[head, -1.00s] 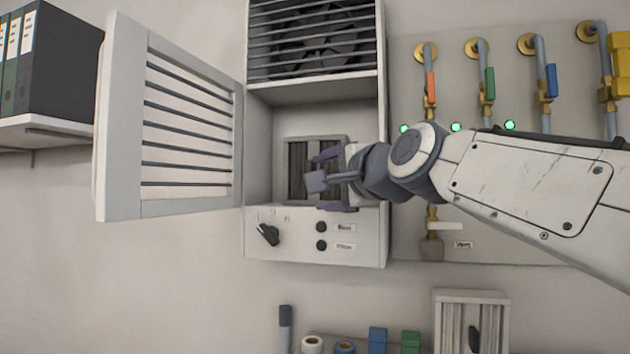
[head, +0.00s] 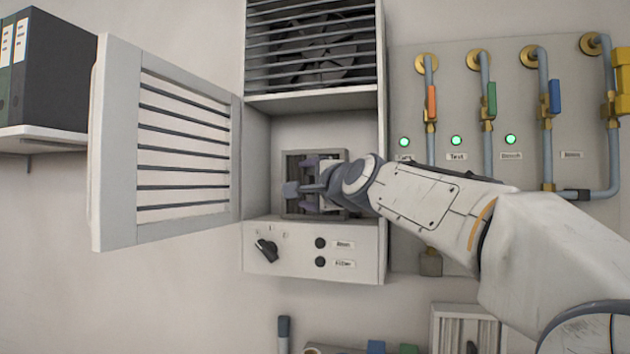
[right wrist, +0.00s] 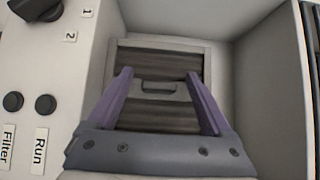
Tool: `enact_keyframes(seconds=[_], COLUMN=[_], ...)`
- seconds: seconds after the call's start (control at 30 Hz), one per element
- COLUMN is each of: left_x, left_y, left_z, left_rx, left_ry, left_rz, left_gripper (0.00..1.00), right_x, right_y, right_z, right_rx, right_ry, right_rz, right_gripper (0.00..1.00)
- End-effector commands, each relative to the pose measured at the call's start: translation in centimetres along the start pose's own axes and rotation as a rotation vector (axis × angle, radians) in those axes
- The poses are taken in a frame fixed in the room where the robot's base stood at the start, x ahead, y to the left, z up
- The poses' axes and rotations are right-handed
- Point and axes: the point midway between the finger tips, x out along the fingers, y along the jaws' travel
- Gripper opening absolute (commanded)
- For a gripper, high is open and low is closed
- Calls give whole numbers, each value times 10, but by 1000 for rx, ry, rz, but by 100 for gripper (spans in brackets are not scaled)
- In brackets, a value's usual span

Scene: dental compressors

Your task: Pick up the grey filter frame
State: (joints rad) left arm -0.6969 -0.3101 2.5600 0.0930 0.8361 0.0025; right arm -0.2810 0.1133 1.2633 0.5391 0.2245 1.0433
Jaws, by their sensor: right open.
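The grey filter frame (head: 296,160) stands at the back of the open cabinet compartment, with dark pleats inside a grey border. It also shows in the right wrist view (right wrist: 160,45), with a small handle (right wrist: 158,87) on a bar across its middle. My right gripper (head: 308,184) is inside the compartment in front of the frame, partly hiding it. In the right wrist view its two purple fingers (right wrist: 161,88) are spread, one on each side of the handle, with nothing between them gripped. Whether the fingertips touch the frame cannot be told. My left gripper is not in view.
The louvred door (head: 165,150) hangs open on the left. Below the compartment is a panel with a dark knob (head: 266,250) and two black buttons. Pipes with coloured valves (head: 490,98) are on the right. A second light framed filter-like item (head: 447,325) stands lower right.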

Motion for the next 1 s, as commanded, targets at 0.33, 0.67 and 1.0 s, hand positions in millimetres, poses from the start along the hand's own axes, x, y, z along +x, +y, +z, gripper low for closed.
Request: enact_keyframes(seconds=[0.33,0.67,1.0], left_x=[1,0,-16], left_y=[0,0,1], left_z=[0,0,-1], left_rx=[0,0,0], left_ry=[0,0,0], left_rz=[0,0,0], left_gripper=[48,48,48], right_x=[0,-1,-4], right_y=[1,0,-31], right_z=[0,0,2], right_rx=[0,-1,-2], right_ry=[0,0,-1], right_rz=[1,-1,-3], right_gripper=[20,0,0])
